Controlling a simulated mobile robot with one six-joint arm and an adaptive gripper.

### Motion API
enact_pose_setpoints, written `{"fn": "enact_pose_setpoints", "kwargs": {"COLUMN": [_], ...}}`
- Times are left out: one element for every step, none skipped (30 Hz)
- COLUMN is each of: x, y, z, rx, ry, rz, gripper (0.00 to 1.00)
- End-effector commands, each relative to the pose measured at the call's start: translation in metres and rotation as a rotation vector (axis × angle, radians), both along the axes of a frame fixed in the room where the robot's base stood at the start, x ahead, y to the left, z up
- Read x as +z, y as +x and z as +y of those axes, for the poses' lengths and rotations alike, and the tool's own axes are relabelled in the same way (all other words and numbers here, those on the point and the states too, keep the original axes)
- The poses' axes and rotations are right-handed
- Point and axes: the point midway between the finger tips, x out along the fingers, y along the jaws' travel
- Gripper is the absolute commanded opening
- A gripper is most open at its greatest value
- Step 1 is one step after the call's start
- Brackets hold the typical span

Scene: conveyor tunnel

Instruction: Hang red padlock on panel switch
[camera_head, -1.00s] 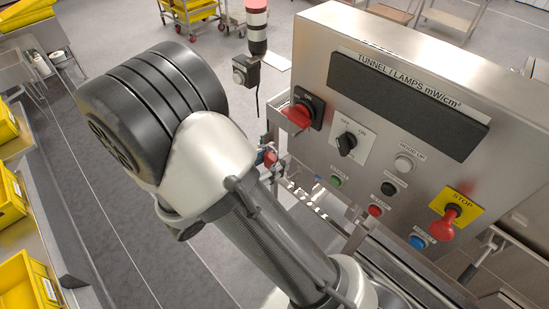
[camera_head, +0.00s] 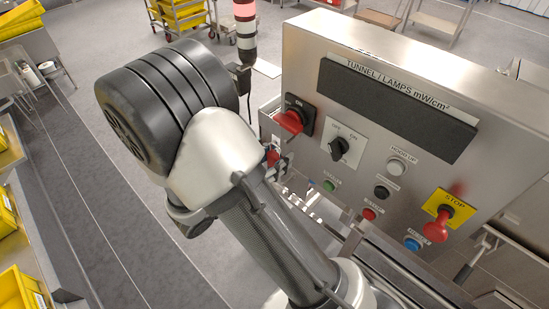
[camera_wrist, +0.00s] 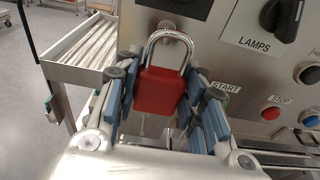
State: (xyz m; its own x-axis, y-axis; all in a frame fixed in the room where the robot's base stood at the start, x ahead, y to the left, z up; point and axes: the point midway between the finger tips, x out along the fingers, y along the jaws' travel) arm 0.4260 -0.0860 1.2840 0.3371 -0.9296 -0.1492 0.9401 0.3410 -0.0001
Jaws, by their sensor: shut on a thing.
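The red padlock (camera_wrist: 159,92) sits between the blue-padded fingers of my gripper (camera_wrist: 160,82) in the wrist view. Its silver shackle points up, closely in front of the panel face. My gripper is shut on the padlock's body. In the head view the padlock (camera_head: 272,157) is a small red patch beside my gripper (camera_head: 281,167), largely hidden by my arm. The red rotary panel switch (camera_head: 291,121) on its black plate is above and right of it. In the wrist view only the lower part of a black plate (camera_wrist: 186,7) shows above the shackle.
The steel panel (camera_head: 440,110) carries a black LAMPS knob (camera_head: 339,149), several push buttons and a red STOP button (camera_head: 437,228) on yellow. A signal tower (camera_head: 245,32) stands behind. Yellow bins line the left side.

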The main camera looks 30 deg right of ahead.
Motion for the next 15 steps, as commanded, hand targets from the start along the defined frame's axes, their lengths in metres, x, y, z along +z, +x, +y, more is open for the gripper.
{"fn": "enact_pose_setpoints", "kwargs": {"x": [0.0002, 0.0002, 0.0002, 0.0002, 0.0002, 0.0002, 0.0002, 0.0002, 0.0002, 0.0002, 0.0001, 0.0002, 0.0001, 0.0001, 0.0002], "y": [0.0001, 0.0001, 0.0001, 0.0001, 0.0002, 0.0002, 0.0002, 0.0003, 0.0006, 0.0010, 0.0014, 0.0020, 0.0024, 0.0028, 0.0033], "z": [-0.0003, -0.0003, -0.0002, -0.0002, -0.0002, -0.0002, -0.0004, -0.0008, -0.0017, -0.0025, -0.0035, -0.0050, -0.0061, -0.0074, -0.0091], "rx": [0.000, 0.000, 0.000, 0.000, 0.000, 0.000, 0.000, 0.000, 0.000, 0.000, 0.000, 0.000, 0.000, 0.000, -0.001], "ry": [0.000, 0.000, 0.000, 0.000, 0.000, 0.000, 0.000, 0.000, 0.000, 0.000, 0.000, 0.000, -0.001, -0.001, 0.000], "rz": [0.000, 0.000, 0.000, 0.000, 0.000, 0.000, 0.000, 0.000, 0.000, 0.000, 0.000, 0.000, 0.000, 0.000, 0.000], "gripper": [0.00, 0.00, 0.00, 0.00, 0.00, 0.00, 0.00, 0.00, 0.00, 0.00, 0.00, 0.00, 0.00, 0.00, 0.00]}}
